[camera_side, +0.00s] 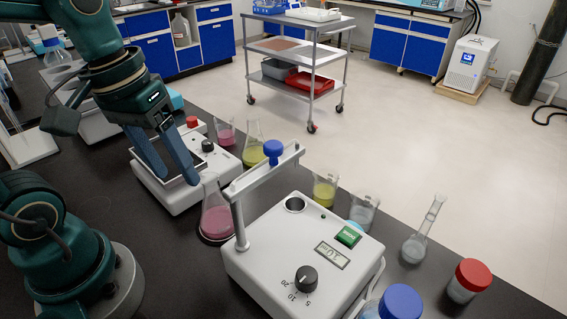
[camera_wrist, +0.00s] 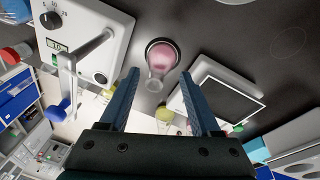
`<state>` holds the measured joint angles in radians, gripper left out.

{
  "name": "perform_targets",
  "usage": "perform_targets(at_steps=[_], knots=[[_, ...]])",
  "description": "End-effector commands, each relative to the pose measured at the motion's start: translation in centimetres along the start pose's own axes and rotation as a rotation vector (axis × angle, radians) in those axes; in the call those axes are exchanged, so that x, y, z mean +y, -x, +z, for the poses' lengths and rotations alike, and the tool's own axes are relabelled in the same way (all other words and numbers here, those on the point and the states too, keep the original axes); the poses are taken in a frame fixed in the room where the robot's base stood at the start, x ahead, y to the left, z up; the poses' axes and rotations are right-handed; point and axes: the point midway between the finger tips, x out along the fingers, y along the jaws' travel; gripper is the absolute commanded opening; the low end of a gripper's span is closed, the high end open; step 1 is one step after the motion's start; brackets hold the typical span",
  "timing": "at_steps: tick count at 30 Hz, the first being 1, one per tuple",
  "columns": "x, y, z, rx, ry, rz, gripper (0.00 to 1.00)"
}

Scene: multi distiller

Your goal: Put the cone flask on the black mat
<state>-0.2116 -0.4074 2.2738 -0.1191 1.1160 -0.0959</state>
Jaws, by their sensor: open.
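A cone flask with pink liquid (camera_side: 216,218) stands upright on the dark table between two white devices. It also shows in the wrist view (camera_wrist: 161,57), ahead of the fingertips, its mouth toward them and a dark round edge around its base. My gripper (camera_side: 178,178) is open and empty, just left of and above the flask, not touching it. In the wrist view its two blue fingers (camera_wrist: 159,75) are spread either side of the flask's neck line. A second cone flask with yellow-green liquid (camera_side: 253,150) stands farther back.
A white device with arm and blue knob (camera_side: 300,255) stands close right of the flask. A white plate device (camera_side: 185,195) is close left, under my fingers. A yellow beaker (camera_side: 325,191), a blue-tinted beaker (camera_side: 362,213) and capped bottles stand right.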

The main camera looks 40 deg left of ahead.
Motion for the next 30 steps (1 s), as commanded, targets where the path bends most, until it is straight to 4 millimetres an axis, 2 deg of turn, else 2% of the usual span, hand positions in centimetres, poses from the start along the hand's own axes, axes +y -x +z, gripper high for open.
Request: perform_targets(at_steps=[3, 9, 30], knots=[[0.45, 0.28, 0.89, 0.157, -0.185, -0.010, 0.64], [0.78, 0.43, 1.37, 0.299, -0.345, -0.014, 0.64], [0.83, 0.46, 1.38, 0.320, -0.366, -0.014, 0.64]])
